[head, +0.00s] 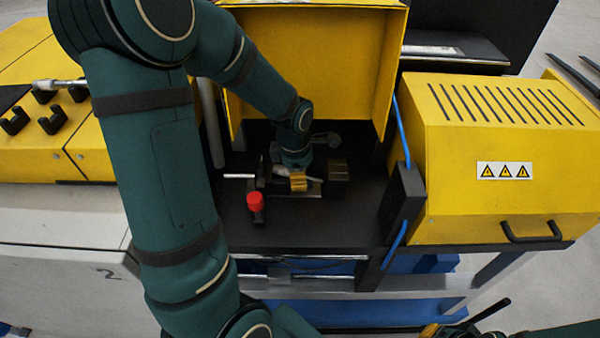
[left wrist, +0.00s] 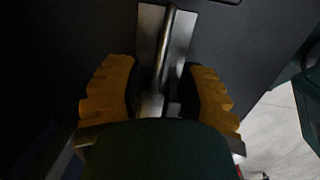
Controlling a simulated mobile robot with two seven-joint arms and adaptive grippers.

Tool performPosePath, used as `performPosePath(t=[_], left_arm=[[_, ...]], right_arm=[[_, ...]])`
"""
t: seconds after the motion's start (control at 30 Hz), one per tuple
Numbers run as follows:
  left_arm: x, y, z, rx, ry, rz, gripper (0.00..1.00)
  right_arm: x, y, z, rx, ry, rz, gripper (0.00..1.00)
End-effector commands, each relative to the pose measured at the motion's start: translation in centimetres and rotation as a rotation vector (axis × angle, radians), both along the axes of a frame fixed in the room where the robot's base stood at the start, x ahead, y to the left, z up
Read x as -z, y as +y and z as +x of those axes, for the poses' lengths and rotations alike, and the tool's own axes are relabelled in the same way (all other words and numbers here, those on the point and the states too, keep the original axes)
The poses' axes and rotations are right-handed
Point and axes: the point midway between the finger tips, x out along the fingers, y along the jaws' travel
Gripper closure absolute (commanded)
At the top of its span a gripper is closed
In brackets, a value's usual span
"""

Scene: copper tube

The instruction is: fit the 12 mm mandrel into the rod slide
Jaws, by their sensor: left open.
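My left gripper (head: 298,182) reaches down into the yellow-hooded machine bay, over the dark deck. In the left wrist view my left gripper (left wrist: 158,95) is open, with a yellow-padded finger on each side of a grey metal rod (left wrist: 164,45), apart from it. The rod, which looks like the mandrel, runs along a pale metal strip (left wrist: 182,40), perhaps part of the rod slide. Its near end has a thicker pale piece and is partly hidden by my gripper body. How it sits in the slide cannot be told. My right gripper (head: 431,330) shows only partly at the bottom edge.
A red knob (head: 254,201) stands left of my left gripper, and a dark block (head: 338,170) stands right. A yellow vented box (head: 510,150) and a black panel (head: 402,200) with blue hoses bound the right side. Black hooks (head: 52,119) stand on the left yellow housing.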

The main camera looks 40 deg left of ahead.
Motion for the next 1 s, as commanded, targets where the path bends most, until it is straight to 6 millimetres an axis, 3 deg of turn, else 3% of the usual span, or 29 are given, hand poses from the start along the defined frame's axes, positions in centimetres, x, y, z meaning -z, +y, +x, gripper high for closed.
performPosePath(t=[0.27, 0.7, 1.0], left_arm=[[-2.1, 0.1, 0.0, 0.000, -0.009, 0.002, 0.61], [-10.3, 0.3, -1.0, 0.000, -0.006, 0.001, 0.61], [-12.0, 0.3, -1.2, 0.000, -0.001, 0.000, 0.61]], right_arm=[[-0.1, 0.0, 0.0, 0.000, 0.000, 0.000, 1.00], [-0.1, 0.0, 0.0, 0.000, 0.000, 0.000, 1.00], [-0.1, 0.0, 0.0, 0.000, 0.000, 0.000, 1.00]])
